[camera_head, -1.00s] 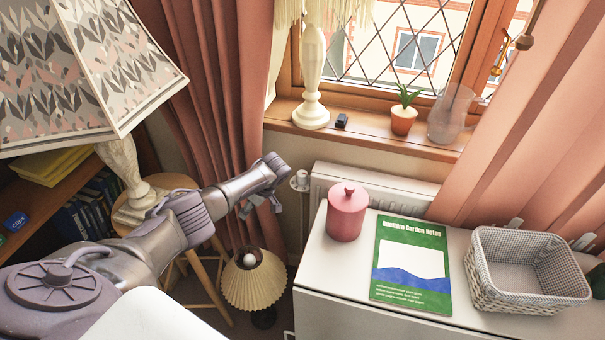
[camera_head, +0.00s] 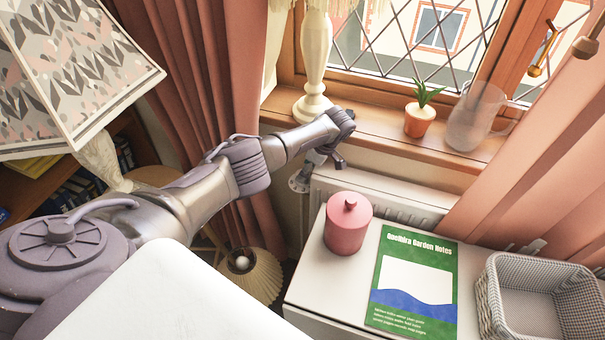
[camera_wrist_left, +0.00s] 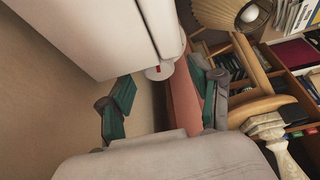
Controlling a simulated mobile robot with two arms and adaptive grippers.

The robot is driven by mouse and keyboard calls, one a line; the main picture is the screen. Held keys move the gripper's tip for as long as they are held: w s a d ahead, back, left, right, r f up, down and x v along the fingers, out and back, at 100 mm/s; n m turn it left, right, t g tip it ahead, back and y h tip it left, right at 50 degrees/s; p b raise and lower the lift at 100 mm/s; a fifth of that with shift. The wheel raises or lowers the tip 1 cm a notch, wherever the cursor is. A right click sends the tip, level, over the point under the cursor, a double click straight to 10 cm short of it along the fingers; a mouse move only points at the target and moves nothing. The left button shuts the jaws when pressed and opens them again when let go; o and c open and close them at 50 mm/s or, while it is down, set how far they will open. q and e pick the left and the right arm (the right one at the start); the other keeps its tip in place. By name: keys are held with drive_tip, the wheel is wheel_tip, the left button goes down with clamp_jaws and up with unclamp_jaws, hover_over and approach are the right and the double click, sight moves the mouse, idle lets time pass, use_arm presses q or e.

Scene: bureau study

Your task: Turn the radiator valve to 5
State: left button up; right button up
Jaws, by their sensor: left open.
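The radiator valve (camera_head: 298,184) is at the left end of the white radiator (camera_head: 375,193), partly covered by my left gripper (camera_head: 326,160). My left gripper is open, above and close to the valve. In the left wrist view, the pale valve knob (camera_wrist_left: 160,72) with a small red mark shows just beyond the gap between my two green-padded fingers (camera_wrist_left: 167,92). I see no contact between fingers and knob. The number it is set to cannot be read. My right gripper is not in view.
A white cabinet (camera_head: 300,292) carries a pink jar (camera_head: 348,225), a green booklet (camera_head: 415,255) and a wicker basket (camera_head: 490,305). The windowsill (camera_head: 380,125) holds a lamp (camera_head: 314,70), a potted plant (camera_head: 419,120) and a glass jug (camera_head: 472,118). A pink curtain (camera_head: 190,80) hangs behind my left arm.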

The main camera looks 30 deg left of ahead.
use_arm(q)
drive_tip(key=x, duration=0.3)
drive_tip(key=shift+w+b, duration=0.15)
drive_tip(key=shift+b, duration=0.2)
drive_tip(key=shift+a+f, duration=0.25)
drive_tip(key=shift+f, duration=0.25)
drive_tip(key=c, duration=1.1)
drive_tip(key=shift+r+m+p, duration=0.25)
drive_tip(key=shift+m+p, duration=0.25)
drive_tip(key=shift+p, duration=0.2)
drive_tip(key=shift+c, duration=0.2)
drive_tip(key=shift+f+m+t, duration=0.15)
drive_tip(key=shift+m+t, duration=0.15)
drive_tip(key=shift+f, duration=0.1)
drive_tip(key=o, duration=1.1)
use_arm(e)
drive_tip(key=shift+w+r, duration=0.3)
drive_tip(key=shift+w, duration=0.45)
use_arm(q)
drive_tip(key=shift+o, duration=0.2)
